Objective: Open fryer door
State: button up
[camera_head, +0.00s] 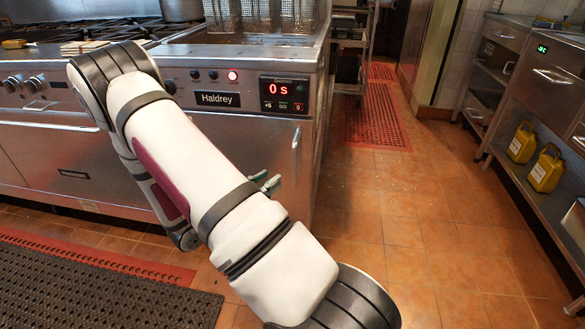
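The fryer (212,98) is a metal cabinet with a "Haldrey" label and a red "0 s" display. Its front door (299,192) looks shut, and its left part is hidden behind my arm. The vertical door handle (296,148) is near the door's right edge. My gripper (267,181) shows just past the edge of my arm, in front of the door. It is left of the handle and lower, and looks apart from it. Its two greenish fingertips show a gap with nothing between them; the rest of the gripper is hidden.
Fryer baskets (262,15) stand on top of the fryer. A stove (45,95) adjoins it on the left. A dark mat (90,285) lies at lower left. A steel counter (535,75) with yellow jugs (546,168) stands at right. The tiled floor between is clear.

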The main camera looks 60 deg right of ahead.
jog(key=b, duration=0.3)
send_over(294, 184)
jog(key=shift+w+d, duration=0.15)
jog(key=shift+d, duration=0.3)
grip_shut()
